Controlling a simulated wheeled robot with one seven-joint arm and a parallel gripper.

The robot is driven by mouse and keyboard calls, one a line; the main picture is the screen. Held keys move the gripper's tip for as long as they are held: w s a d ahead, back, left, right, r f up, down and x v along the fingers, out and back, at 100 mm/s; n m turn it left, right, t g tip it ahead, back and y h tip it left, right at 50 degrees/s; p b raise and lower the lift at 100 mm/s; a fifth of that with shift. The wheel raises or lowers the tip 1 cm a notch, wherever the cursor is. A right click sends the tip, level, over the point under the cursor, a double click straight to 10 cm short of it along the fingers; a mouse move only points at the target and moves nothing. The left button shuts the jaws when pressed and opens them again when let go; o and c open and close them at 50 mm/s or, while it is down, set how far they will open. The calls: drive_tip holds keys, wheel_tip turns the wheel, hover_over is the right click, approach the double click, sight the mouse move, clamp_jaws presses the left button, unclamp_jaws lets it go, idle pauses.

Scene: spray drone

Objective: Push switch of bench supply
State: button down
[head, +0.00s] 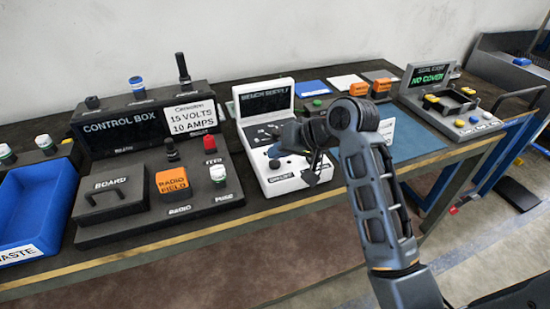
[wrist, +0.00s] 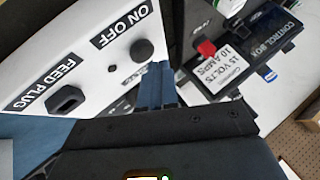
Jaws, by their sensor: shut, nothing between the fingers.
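The bench supply (head: 252,135) is a white box with a dark display, standing on the bench in the middle of the head view. My gripper (head: 308,172) is over its front right part and hides some of its face. In the wrist view, a white panel (wrist: 90,75) carries an "ON OFF" label and a "FEED PLUG" label. A round dark button (wrist: 142,50) sits beside "ON OFF". My gripper's blue fingers (wrist: 154,70) are together and empty, their tips close beside the button in the picture. I cannot tell whether they touch it.
The control box (head: 130,130) with knobs and a "15 VOLTS 10 AMPS" card stands left of the supply. A blue waste bin (head: 30,205) is at far left. A grey "NO COVER" unit (head: 425,90) stands right.

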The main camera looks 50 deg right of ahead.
sight(279, 164)
drive_tip(key=shift+r, duration=0.2)
wheel_tip(279, 164, up, 4)
drive_tip(key=p, duration=0.3)
drive_tip(key=shift+f+p, duration=0.25)
drive_tip(key=shift+p, duration=0.15)
wheel_tip(279, 164, up, 2)
drive_tip(key=shift+r+p, duration=0.15)
drive_tip(key=shift+p, duration=0.25)
